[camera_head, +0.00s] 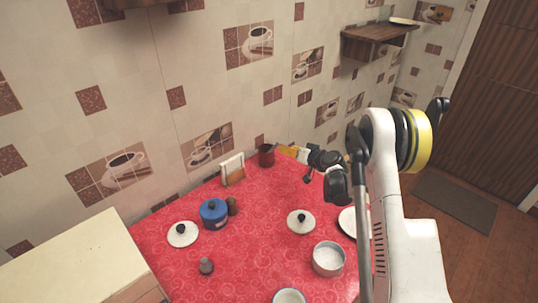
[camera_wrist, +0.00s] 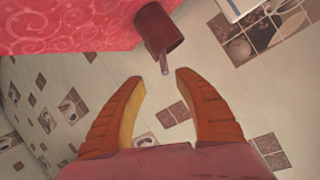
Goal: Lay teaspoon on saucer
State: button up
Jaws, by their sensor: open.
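My gripper (camera_head: 310,163) is open and empty above the back right of the red counter. In the wrist view its two orange fingers (camera_wrist: 160,76) are spread apart. A dark red cup (camera_head: 266,155) stands at the back near the wall. It also shows in the wrist view (camera_wrist: 158,30), just beyond the fingertips. A white plate or saucer (camera_head: 347,222) lies at the right, partly hidden by my arm.
A napkin holder (camera_head: 232,170), blue pot (camera_head: 214,215), brown shaker (camera_head: 206,267) and white lid (camera_head: 183,236) stand to the left. Another lid (camera_head: 295,225), a white pot (camera_head: 328,262) and a white bowl (camera_head: 289,297) are nearer the right. The wall closes off the back.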

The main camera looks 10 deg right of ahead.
aim_at(276, 146)
jog(key=b+x, duration=0.1)
jog(key=x, duration=0.2)
jog(key=a+b+x, duration=0.1)
jog(key=x, duration=0.3)
jog(key=shift+f+b, duration=0.1)
jog(key=shift+b, duration=0.3)
jog(key=shift+w+a, duration=0.1)
jog(key=shift+w, duration=0.2)
jog(key=shift+c, duration=0.5)
grip_shut()
